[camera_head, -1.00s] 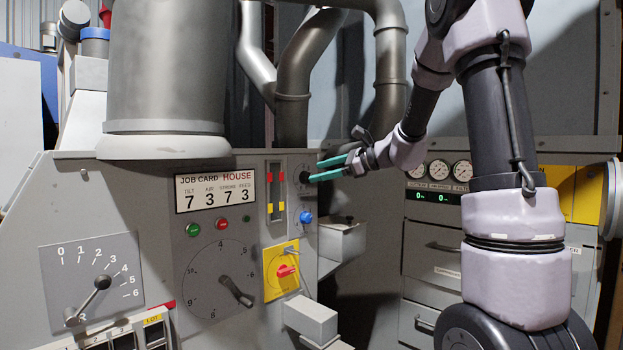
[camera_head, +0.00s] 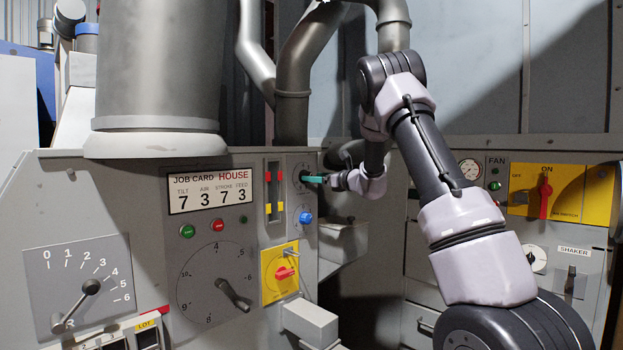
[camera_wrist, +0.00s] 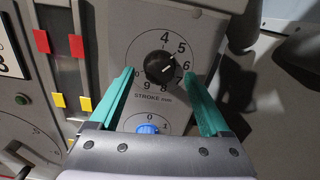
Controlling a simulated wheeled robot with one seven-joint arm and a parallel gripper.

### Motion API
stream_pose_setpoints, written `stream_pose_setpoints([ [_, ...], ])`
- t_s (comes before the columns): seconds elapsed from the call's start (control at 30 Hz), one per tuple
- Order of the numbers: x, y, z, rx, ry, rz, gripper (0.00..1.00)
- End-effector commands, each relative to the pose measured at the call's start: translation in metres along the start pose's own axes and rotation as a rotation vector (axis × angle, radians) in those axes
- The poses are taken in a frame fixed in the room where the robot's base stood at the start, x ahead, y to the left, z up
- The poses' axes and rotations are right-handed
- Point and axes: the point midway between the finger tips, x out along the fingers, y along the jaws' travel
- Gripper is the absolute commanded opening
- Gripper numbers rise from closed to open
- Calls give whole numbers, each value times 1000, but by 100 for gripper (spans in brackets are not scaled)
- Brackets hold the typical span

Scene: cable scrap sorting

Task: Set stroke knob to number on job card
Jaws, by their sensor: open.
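The black stroke knob (camera_wrist: 158,67) sits on a grey dial plate marked "STROKE mm" in the wrist view, with several numbers from 4 up around it. Its white mark points right and slightly up, roughly between 5 and 6. In the head view the knob (camera_head: 304,176) is small on the panel. My gripper (camera_wrist: 160,74) is open; its teal fingers appear on the left and right of the knob, apart from it. In the head view my gripper (camera_head: 316,179) is close to the dial. The job card (camera_head: 211,189) reads tilt 7, air 3, stroke 7, feed 3.
A blue knob (camera_wrist: 147,129) is just below the stroke dial. Slots with red and yellow markers (camera_head: 274,190) are left of it. A yellow plate with a red switch (camera_head: 284,273) and a protruding grey box (camera_head: 343,239) are below. Pipes rise behind.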

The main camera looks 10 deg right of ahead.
Motion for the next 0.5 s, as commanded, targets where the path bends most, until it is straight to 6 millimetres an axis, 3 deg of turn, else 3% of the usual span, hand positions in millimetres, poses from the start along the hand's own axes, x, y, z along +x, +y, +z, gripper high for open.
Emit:
stream_pose_setpoints([
  [0.2,21,0,0,-1,0,0,81],
  [0.5,24,0,0,-1,0,0,81],
])
